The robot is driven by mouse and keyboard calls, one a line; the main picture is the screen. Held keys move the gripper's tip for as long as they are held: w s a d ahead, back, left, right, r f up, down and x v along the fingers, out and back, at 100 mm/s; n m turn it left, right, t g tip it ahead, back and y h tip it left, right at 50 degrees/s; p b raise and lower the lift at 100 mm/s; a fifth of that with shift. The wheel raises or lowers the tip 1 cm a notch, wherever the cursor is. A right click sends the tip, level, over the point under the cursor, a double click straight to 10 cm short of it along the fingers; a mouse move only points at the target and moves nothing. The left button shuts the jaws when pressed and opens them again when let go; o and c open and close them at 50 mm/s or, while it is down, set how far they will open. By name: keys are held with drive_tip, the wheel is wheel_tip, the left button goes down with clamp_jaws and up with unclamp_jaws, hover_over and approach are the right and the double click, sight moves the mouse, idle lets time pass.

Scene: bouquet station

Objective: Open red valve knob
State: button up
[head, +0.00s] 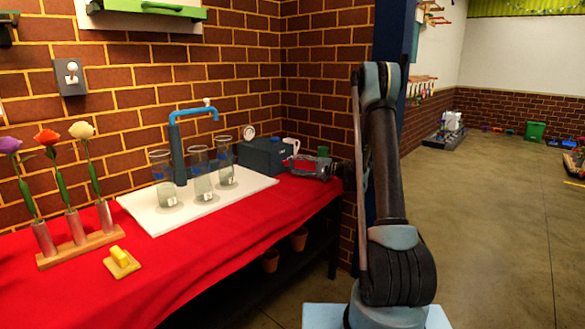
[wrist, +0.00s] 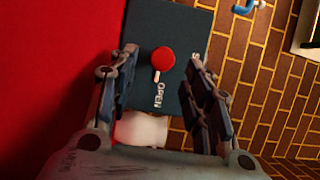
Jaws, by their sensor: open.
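The red valve knob (wrist: 163,60) is round and sits on a dark box (wrist: 143,25) in the wrist view. A short pale pointer (wrist: 156,77) on the knob points down the picture towards the word OPEN on the box. Another label shows only in part by the right finger. My gripper (wrist: 164,60) is open, with one finger on each side of the knob and visible gaps between. In the head view the dark box (head: 262,157) stands at the table's far end, with my gripper (head: 296,165) at its right side. The knob is not clear there.
A red-covered table (head: 200,252) holds a white board (head: 215,209) with three glass vases and a blue tap (head: 180,150). A wooden flower rack (head: 78,246) and a small yellow block (head: 119,257) are nearer. A brick wall stands behind. Open floor lies at the right.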

drive_tip(key=v, duration=0.8)
drive_tip(key=shift+s+a+r, duration=0.1)
drive_tip(key=shift+s+r, duration=0.15)
drive_tip(key=s+d+r+n+g+h, duration=0.1)
drive_tip(key=s+r+h, duration=0.25)
drive_tip(key=s, duration=0.85)
drive_tip(key=s+r+n+g+h, duration=0.15)
drive_tip(key=s+h, duration=0.35)
drive_tip(key=s, duration=0.6)
drive_tip(key=s+d+f+h, duration=0.3)
drive_tip(key=s+d, duration=0.2)
drive_tip(key=s, duration=0.4)
drive_tip(key=s+d+f+h, duration=0.3)
drive_tip(key=s+d, duration=0.2)
drive_tip(key=s, duration=0.4)
drive_tip(key=s+d+f+h, duration=0.3)
drive_tip(key=s+d, duration=0.2)
drive_tip(key=s, duration=0.3)
drive_tip(key=shift+s+n, duration=0.4)
drive_tip(key=shift+n, duration=0.05)
